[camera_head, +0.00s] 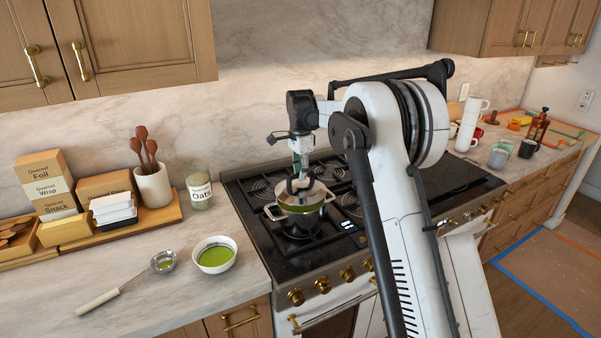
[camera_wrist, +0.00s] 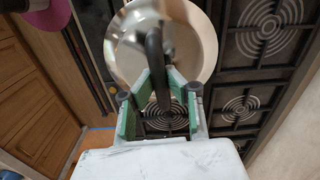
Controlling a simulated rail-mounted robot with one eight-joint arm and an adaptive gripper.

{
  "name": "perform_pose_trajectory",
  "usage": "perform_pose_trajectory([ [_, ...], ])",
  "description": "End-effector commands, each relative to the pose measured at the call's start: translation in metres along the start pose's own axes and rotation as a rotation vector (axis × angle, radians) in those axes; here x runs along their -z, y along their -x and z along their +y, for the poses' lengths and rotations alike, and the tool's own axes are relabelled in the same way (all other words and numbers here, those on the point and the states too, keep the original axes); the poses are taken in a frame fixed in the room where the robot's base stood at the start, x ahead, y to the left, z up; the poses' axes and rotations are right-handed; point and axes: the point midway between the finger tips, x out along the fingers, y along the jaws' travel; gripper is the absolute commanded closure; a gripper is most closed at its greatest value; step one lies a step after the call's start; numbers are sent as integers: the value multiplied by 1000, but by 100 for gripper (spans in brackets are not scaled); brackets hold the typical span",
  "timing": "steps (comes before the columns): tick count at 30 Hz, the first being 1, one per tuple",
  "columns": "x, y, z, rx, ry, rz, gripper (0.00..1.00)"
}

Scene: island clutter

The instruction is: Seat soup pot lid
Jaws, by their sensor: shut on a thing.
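The soup pot (camera_head: 300,216) stands on the stove's front left area, with a green band visible below its rim. The lid (camera_head: 303,193) is at the top of the pot, under my gripper (camera_head: 298,181). In the wrist view the lid is a shiny round disc (camera_wrist: 128,62) with a dark upright handle (camera_wrist: 154,45). My gripper (camera_wrist: 160,92) has its green-padded fingers shut on that handle. A pale round surface (camera_wrist: 207,45) shows beyond the lid's right side. I cannot tell whether the lid touches the rim all round.
The black stove grates (camera_head: 328,172) surround the pot. A bowl of green soup (camera_head: 215,256) and a ladle (camera_head: 121,285) lie on the left counter. An oats jar (camera_head: 200,193) stands near the stove. White cups (camera_head: 470,125) and other items crowd the right counter.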

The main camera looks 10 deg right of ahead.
Motion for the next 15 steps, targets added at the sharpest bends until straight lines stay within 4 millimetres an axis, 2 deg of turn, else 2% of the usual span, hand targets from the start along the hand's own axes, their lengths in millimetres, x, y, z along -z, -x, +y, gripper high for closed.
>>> perform_pose_trajectory([
  [15,0,-16,0,0,0,0,100],
])
